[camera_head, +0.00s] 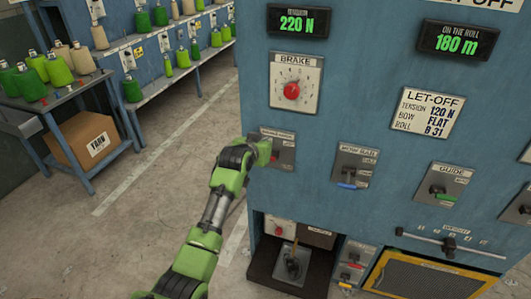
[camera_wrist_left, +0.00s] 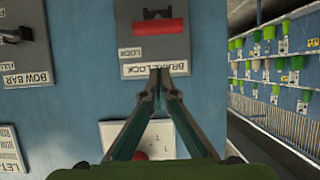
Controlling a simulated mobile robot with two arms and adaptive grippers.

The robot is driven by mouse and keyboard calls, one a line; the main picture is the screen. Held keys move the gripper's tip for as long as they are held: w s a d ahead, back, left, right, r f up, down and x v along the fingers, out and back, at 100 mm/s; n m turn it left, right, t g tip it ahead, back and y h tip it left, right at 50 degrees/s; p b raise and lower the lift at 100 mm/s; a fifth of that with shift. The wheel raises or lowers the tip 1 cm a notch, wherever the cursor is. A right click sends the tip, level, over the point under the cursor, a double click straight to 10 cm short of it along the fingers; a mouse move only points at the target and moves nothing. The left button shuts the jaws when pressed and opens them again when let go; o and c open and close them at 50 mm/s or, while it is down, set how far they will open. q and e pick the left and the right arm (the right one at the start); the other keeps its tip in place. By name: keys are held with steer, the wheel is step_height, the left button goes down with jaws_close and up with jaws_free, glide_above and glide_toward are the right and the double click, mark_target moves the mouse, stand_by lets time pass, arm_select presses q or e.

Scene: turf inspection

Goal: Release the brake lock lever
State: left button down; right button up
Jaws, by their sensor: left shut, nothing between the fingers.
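The brake lock plate (camera_head: 287,146) is on the blue machine front, below the BRAKE dial (camera_head: 292,90). Its lever has a red grip (camera_head: 275,157), partly hidden by my left gripper (camera_head: 263,146). In the left wrist view, which shows the labels upside down, the red grip (camera_wrist_left: 160,26) lies across the plate (camera_wrist_left: 153,68) near the word LOCK. My left gripper (camera_wrist_left: 160,73) is shut and empty, its fingertips together over the plate's labelled edge, apart from the red grip in the picture. Whether the tips touch the plate cannot be told. My right gripper is not in view.
A bow bar lever with a blue grip (camera_head: 347,185) and a guide lever with a green grip (camera_head: 443,197) sit to the right. A slider (camera_head: 449,244) and a recess with a small lever (camera_head: 290,262) are lower. Yarn shelves (camera_head: 165,50) stand back left; floor lies between.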

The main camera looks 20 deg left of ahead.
arm_select(q)
steer(key=f, duration=0.2)
steer(key=s+f, duration=0.1)
steer(key=shift+f, duration=0.4)
